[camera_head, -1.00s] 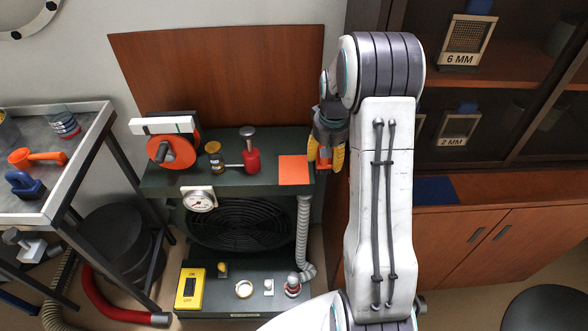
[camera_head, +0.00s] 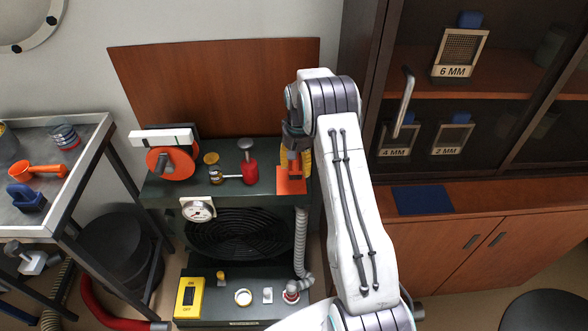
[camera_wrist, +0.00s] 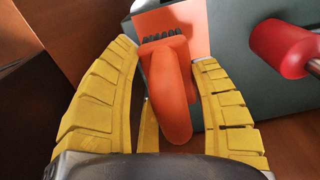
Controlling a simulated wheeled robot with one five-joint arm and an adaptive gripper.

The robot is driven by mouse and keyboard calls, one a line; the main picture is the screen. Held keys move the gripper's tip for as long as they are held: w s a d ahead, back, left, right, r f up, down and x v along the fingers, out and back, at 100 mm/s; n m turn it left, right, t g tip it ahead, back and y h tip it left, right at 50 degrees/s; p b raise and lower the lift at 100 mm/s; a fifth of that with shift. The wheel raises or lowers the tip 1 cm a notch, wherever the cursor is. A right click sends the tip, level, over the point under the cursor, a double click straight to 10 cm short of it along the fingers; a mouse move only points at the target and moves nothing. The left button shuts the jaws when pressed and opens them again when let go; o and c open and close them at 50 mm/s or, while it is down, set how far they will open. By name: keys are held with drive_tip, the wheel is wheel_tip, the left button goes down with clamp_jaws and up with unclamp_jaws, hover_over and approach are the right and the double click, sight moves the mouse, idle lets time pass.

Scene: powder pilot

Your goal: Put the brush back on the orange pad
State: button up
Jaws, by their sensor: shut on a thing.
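My gripper (camera_head: 295,158) is over the right end of the dark green machine top in the head view. Its yellow fingers also show in the wrist view (camera_wrist: 166,58), closed around the orange brush (camera_wrist: 170,95). The brush's dark bristles point away from the gripper, toward the orange pad (camera_wrist: 197,18). The pad also shows in the head view (camera_head: 291,187), flat on the machine top under my gripper. The brush overlaps the pad in the wrist view; I cannot tell whether they touch. In the head view the brush is mostly hidden by the fingers.
A red-bodied tool (camera_head: 250,172) stands left of the pad, and shows at right in the wrist view (camera_wrist: 283,48). An orange wheel (camera_head: 165,162) is further left. A brown cabinet (camera_head: 440,245) stands to the right. A grey cart (camera_head: 75,180) is at far left.

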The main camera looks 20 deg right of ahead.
sight(294, 171)
drive_tip(key=shift+w+a+f, duration=0.15)
drive_tip(key=shift+w+f, duration=0.1)
drive_tip(key=shift+w, duration=0.2)
drive_tip(key=shift+w+a+f, duration=0.15)
drive_tip(key=shift+w+f, duration=0.1)
drive_tip(key=shift+w, duration=0.2)
drive_tip(key=shift+f+p, duration=0.6)
drive_tip(key=shift+f, duration=1.4)
drive_tip(key=shift+f, duration=0.1)
drive_tip(key=o, duration=1.1)
drive_tip(key=shift+o, duration=0.2)
